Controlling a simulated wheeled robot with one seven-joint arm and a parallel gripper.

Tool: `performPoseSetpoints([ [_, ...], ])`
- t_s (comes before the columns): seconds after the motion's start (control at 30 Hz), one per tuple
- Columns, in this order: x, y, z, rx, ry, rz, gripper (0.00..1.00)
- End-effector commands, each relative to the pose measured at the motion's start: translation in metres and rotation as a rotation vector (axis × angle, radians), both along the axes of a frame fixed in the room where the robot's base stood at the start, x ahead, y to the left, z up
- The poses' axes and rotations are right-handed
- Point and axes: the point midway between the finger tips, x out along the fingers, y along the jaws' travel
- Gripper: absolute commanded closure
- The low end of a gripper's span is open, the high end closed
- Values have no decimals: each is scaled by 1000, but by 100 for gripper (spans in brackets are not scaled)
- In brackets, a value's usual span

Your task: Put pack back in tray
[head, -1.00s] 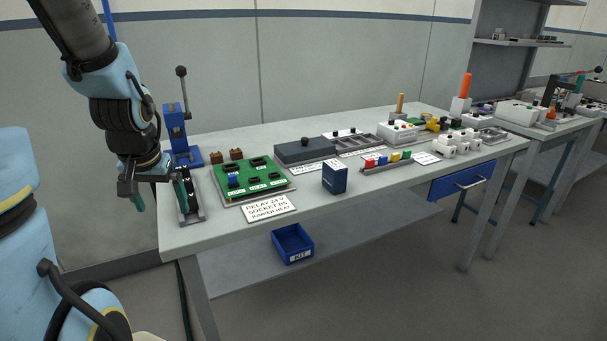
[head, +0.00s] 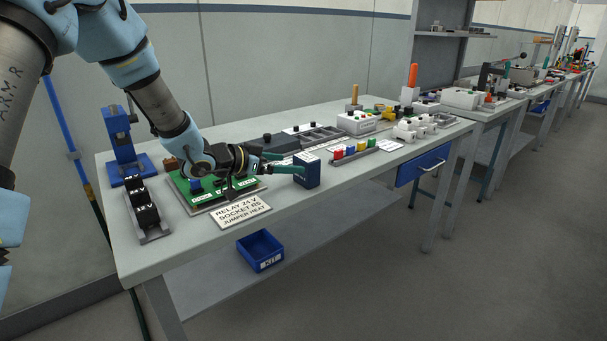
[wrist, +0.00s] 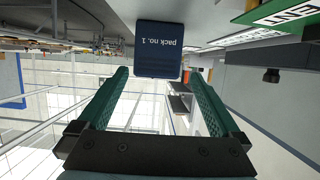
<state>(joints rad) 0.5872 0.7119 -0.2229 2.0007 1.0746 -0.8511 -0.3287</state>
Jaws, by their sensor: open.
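The pack (head: 307,172) is a dark blue box standing upright near the front edge of the bench. In the wrist view the pack (wrist: 158,50) shows its "pack no. 1" label, upside down, just beyond the fingertips. My gripper (head: 286,163) is open, its green fingers pointing at the pack from the left. In the wrist view the gripper (wrist: 157,76) has one finger to each side of the pack's near end; contact cannot be told. A grey compartment tray (head: 318,136) lies behind the pack, partly hidden.
A green circuit board (head: 205,192) lies under my arm, with a relay label card (head: 240,211) before it. A rail with coloured blocks (head: 352,152) is right of the pack. A blue bin (head: 260,250) sits on the lower shelf. Bench space in front of the pack is clear.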

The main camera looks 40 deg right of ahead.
Motion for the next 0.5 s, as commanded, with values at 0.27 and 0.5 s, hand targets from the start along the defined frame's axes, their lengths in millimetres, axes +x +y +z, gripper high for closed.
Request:
performPoseSetpoints([
  [0.27, -4, -40, -13, -2, 1, -5, 0],
  [0.5, -5, -56, -17, 0, 1, -2, 0],
])
